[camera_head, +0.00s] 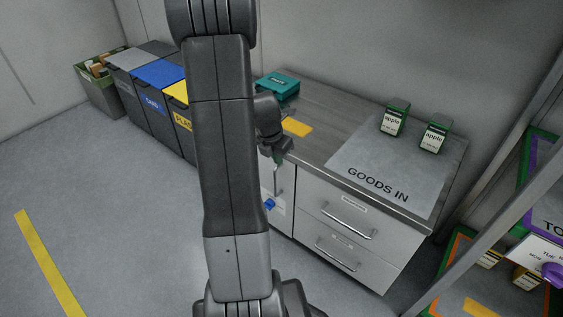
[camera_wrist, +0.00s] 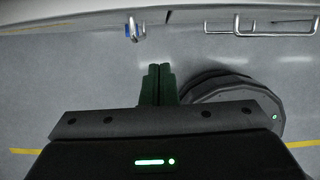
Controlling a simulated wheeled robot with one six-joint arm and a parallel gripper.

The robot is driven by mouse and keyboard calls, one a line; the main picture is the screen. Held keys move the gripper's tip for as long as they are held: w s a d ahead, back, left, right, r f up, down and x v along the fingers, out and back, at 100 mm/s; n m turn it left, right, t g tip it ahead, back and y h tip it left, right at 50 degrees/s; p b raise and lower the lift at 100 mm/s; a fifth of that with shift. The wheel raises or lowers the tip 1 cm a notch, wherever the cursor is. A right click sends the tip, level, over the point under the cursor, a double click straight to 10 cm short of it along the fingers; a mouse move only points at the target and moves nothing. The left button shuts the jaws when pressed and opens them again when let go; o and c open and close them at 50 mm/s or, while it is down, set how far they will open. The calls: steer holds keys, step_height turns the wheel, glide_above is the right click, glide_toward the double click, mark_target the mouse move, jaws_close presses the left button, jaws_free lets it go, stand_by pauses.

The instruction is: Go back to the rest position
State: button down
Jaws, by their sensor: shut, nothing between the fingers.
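My gripper (camera_wrist: 159,70) shows in the wrist view with its two green fingers together and nothing between them. It points toward the front of the grey cabinet, with floor beneath it. In the head view my gripper (camera_head: 279,160) hangs in front of the cabinet's left part, just below the worktop edge. My upright arm link covers the middle left of that view and hides part of the bins and cabinet.
The cabinet (camera_head: 330,222) has drawers with bar handles and a blue item (camera_head: 269,204) at its left. On top are a teal box (camera_head: 277,86), a yellow patch (camera_head: 297,127) and two apple cartons (camera_head: 394,118) (camera_head: 435,135). Bins (camera_head: 150,104) stand left; a shelf rack (camera_head: 490,205) stands right.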

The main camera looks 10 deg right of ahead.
steer(key=shift+s+a+r, duration=0.15)
steer(key=shift+a+r, duration=0.05)
steer(key=shift+r, duration=0.45)
